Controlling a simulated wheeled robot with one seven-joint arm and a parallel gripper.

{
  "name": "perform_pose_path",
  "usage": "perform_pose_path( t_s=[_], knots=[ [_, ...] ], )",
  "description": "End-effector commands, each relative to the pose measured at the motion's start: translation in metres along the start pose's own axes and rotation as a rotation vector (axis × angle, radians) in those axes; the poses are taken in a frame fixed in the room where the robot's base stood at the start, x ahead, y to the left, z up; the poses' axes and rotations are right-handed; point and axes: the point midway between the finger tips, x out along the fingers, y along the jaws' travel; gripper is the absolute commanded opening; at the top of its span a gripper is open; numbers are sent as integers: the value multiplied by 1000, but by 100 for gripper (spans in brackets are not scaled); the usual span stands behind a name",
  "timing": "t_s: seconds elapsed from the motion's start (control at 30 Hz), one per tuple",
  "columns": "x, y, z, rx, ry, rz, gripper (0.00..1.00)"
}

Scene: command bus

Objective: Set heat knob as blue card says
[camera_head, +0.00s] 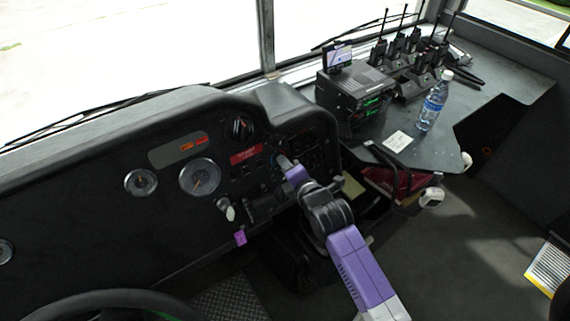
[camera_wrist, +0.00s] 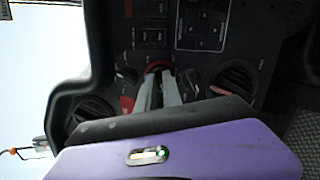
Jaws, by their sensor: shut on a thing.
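My gripper (camera_head: 284,162) reaches to the right part of the dashboard, its fingertips against the switch panel. In the wrist view its two grey fingers (camera_wrist: 159,84) are shut on a small knob, with a red ring (camera_wrist: 158,66) showing just past their tips. The fingers cover most of the knob, so its pointer and setting cannot be read, nor any label marking it as the heat knob. I cannot make out a card that is clearly blue; a small card with a violet-blue face (camera_head: 337,56) stands on top of the black radio, its writing unreadable.
A larger black rotary knob (camera_head: 239,128) sits high on the dashboard, left of my arm. Switches and round vents (camera_wrist: 238,78) surround my fingers.

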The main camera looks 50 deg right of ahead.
Motion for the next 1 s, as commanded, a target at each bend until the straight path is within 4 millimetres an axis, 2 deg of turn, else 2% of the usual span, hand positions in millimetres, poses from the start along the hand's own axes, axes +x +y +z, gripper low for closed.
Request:
perform_pose_path(
  t_s=[0.37, 1.0],
  knots=[
    [-1, 3, 0, 103, 2, -18, 0],
    [-1, 5, 0, 668, 2, -116, 0]
  ],
)
